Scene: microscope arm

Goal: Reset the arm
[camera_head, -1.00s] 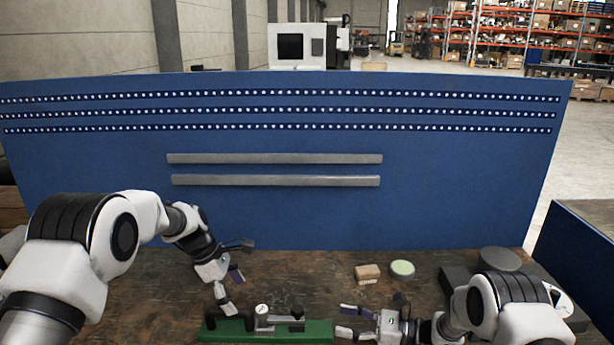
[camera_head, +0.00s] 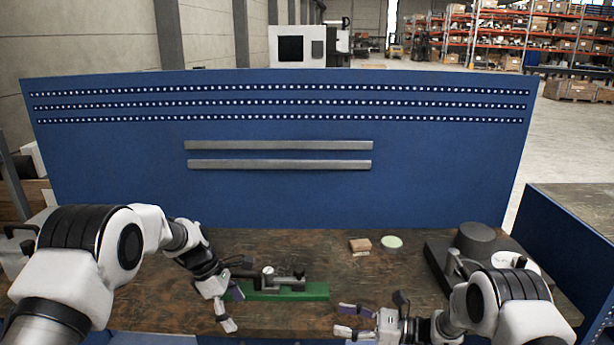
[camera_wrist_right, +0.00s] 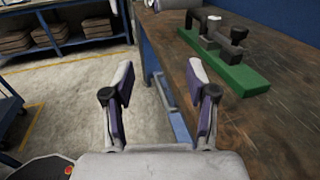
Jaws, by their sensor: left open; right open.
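A green base plate (camera_head: 315,292) lies on the brown bench, with a grey and dark lever-like fixture (camera_head: 272,277) on it. Both also show in the wrist view, the plate (camera_wrist_right: 247,84) and the fixture (camera_wrist_right: 222,40). My left gripper (camera_head: 232,309) is open and empty at the plate's near left end; whether it touches cannot be told. My right gripper (camera_head: 344,321) is open and empty, nearer to me and right of the plate. In the wrist view it (camera_wrist_right: 161,78) hangs beside the bench edge. I cannot tell which part is the microscope arm.
A small tan block (camera_head: 360,245) and a pale green round disc (camera_head: 391,242) lie behind. A dark stand with a cylinder (camera_head: 477,238) is at right, partly behind my right arm. A blue panel (camera_head: 280,195) closes the back.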

